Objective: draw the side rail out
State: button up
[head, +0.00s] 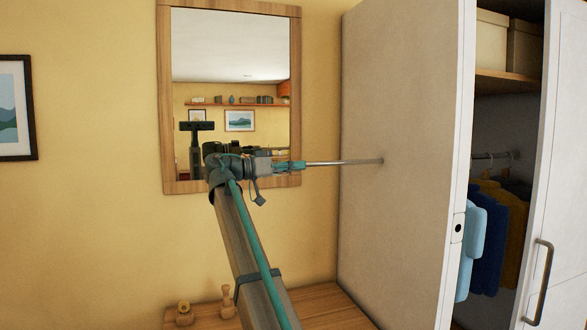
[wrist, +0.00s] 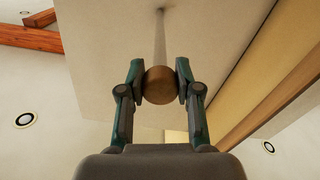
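The side rail (head: 345,162) is a thin metal rod that sticks out level from the wardrobe's pale side panel (head: 405,230). In the wrist view the rail (wrist: 160,40) runs away from me to the panel and ends near me in a round brown knob (wrist: 160,86). My gripper (head: 303,165) is at the rail's free end, left of the panel. In the wrist view my gripper's fingers (wrist: 160,80) press on the knob from both sides. The finger contact is hidden in the head view by its small size.
A wood-framed mirror (head: 163,100) hangs on the yellow wall behind my arm. A wooden surface (head: 325,302) with small wooden items stands below. The wardrobe front is partly open at right, with clothes (head: 490,235) hanging inside. Space left of the rail's end looks free.

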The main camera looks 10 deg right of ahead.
jog(key=o, duration=0.5)
jog(key=shift+c, duration=0.2)
jog(key=shift+a, duration=0.1)
jog(key=s+a, duration=0.1)
jog(key=a, duration=1)
jog(key=shift+s+a, duration=0.15)
jog(key=shift+a, duration=0.25)
jog(key=shift+f, duration=0.1)
